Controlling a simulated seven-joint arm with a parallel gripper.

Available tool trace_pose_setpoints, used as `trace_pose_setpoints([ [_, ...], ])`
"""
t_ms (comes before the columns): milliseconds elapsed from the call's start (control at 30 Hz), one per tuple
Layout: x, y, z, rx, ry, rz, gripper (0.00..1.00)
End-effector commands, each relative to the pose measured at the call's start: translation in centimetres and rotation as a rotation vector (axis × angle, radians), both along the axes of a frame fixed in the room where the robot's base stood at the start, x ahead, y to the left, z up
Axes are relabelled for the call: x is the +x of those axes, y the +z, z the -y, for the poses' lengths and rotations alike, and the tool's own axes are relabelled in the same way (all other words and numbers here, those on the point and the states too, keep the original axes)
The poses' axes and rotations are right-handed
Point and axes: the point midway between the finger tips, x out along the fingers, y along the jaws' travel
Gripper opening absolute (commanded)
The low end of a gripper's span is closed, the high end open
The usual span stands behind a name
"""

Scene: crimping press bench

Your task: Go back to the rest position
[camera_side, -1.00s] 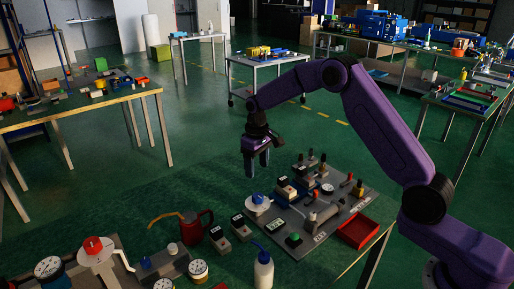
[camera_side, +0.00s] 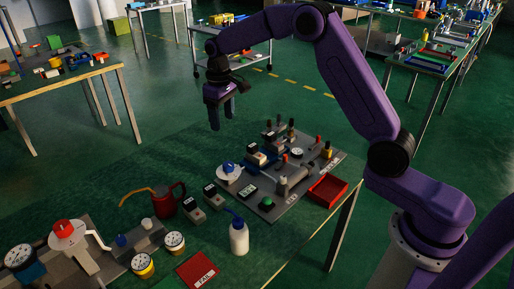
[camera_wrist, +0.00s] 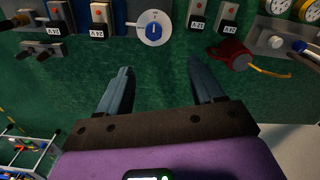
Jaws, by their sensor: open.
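My gripper (camera_side: 221,112) hangs in the air above the green bench, fingers pointing down. It is behind and to the left of the grey panel with the crimping parts. In the wrist view my gripper (camera_wrist: 160,88) shows two grey-blue fingers spread apart with nothing between them. Beyond the fingertips is a white round dial with a blue knob (camera_wrist: 154,29); the dial is also in the side view (camera_side: 229,172). No object is held.
The grey panel (camera_side: 262,212) carries several switches and connectors, with a red tray (camera_side: 327,190) at its right. A red can (camera_side: 168,199), a white bottle (camera_side: 239,237) and a red FAIL plate (camera_side: 197,270) stand nearby.

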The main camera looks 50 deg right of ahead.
Motion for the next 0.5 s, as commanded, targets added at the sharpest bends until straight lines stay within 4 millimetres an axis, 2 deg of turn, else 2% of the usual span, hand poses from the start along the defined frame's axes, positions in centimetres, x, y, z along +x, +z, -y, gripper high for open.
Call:
trace_pose_setpoints([
  [200,-5.0,2.1,-3.7,0.002,0.124,0.007,0.67],
  [367,-9.7,3.3,-5.7,0.004,0.221,0.009,0.67],
  [500,-14.2,4.1,-6.8,0.004,0.305,0.011,0.67],
])
